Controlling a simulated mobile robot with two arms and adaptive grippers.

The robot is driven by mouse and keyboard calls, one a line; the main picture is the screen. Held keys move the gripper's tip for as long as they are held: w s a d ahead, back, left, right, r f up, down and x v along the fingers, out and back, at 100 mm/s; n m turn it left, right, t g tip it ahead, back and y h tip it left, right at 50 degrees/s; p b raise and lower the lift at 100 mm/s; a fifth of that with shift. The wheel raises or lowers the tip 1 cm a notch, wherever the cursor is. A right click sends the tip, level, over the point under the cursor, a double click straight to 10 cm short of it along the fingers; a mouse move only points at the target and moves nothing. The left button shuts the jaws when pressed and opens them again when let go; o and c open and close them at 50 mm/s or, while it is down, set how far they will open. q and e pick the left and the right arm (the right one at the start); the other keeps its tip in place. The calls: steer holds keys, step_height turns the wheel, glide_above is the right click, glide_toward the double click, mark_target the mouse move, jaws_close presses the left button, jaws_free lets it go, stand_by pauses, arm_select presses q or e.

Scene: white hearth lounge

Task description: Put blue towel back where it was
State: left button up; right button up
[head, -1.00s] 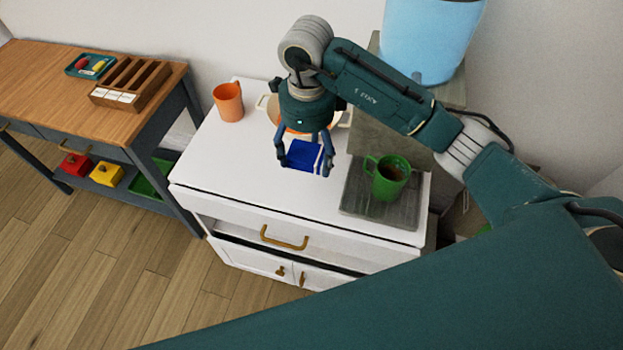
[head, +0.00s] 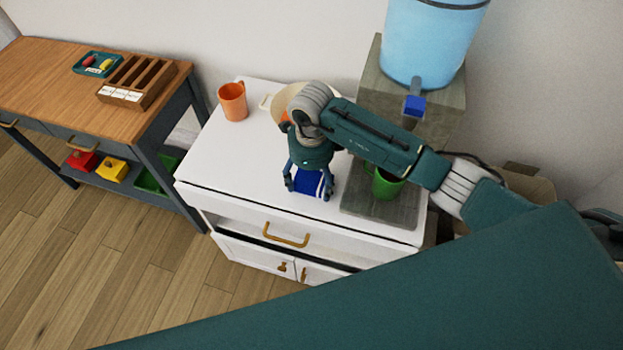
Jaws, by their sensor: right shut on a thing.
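The blue towel (head: 309,184) has white stripes near its right end. It is between the fingers of my right gripper (head: 308,190), which is shut on it from above. The towel is at or just above the white cabinet top (head: 240,160), near its front edge; I cannot tell whether it touches the surface. The gripper body hides the towel's back part. My left gripper is not in view.
An orange mug (head: 232,101) and a pale pot (head: 285,103) stand at the cabinet's back. A green mug (head: 386,186) stands on a grey mat (head: 385,215) at right, partly behind my arm. A blue water dispenser (head: 430,45) is behind. The cabinet's left top is clear.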

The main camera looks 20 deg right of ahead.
mark_target(311, 183)
steer(key=shift+f, duration=0.15)
steer(key=o, duration=1)
steer(key=shift+r, duration=0.2)
step_height(311, 183, up, 12)
steer(key=b, duration=0.3)
